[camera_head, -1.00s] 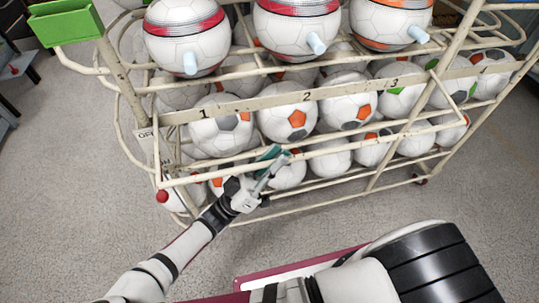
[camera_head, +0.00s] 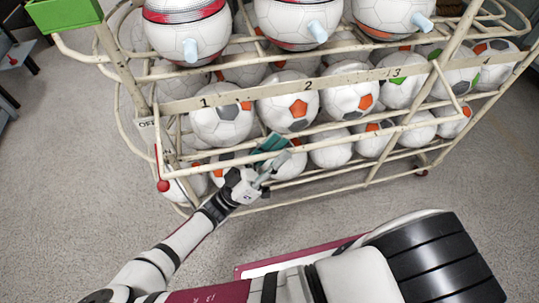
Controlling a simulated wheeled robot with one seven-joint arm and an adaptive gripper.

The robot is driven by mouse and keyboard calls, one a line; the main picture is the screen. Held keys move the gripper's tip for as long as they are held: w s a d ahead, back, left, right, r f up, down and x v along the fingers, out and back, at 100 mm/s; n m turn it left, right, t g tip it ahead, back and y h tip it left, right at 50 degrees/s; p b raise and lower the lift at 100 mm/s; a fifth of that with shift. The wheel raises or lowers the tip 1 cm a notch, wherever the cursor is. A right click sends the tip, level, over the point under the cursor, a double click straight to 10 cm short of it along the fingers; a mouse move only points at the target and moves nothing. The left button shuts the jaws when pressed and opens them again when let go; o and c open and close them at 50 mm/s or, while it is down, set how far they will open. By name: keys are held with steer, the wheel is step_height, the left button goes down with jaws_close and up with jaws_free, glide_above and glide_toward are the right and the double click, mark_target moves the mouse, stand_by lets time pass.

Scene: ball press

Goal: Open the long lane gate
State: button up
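A cream wire ball rack holds the lanes, and its long front rail (camera_head: 400,128) runs across below the number strip. I cannot tell for sure which bar is the long lane gate. A red lever with a red knob (camera_head: 163,186) hangs at the rack's left front corner, under a small sign (camera_head: 147,122) that is hard to read. My gripper (camera_head: 270,157) is at the lower front rails, right of the red knob and apart from it. Its teal-padded fingers look spread. Whether a rail lies between them or they touch one is unclear.
White soccer balls (camera_head: 289,108) with coloured patches fill the rack's levels behind the rails. Striped balls with pale blue pegs (camera_head: 317,34) sit on top. A green bin (camera_head: 66,14) is at the upper left corner. The grey floor (camera_head: 75,200) is clear at left.

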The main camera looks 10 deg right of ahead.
steer(key=v, duration=1.2)
stand_by(0.3)
